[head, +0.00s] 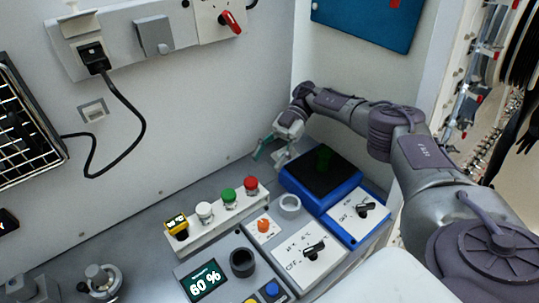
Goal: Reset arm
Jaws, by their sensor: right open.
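My right arm (420,152) comes in from the right edge of the head view and reaches across to the back wall corner. Its right gripper (271,155) is open and looks empty, with its fingers pointing down and left. It is above the back of the counter, just left of a blue device with a black top (322,176). I cannot tell whether the fingertips touch the counter. My left gripper is not in view.
A white strip (217,225) carries yellow, white, green and red buttons. A panel with an OFF knob (312,252), a display reading 60 % (204,281) and a black cup-like socket (242,262) stand in front. A black cable (136,110) hangs from a wall socket.

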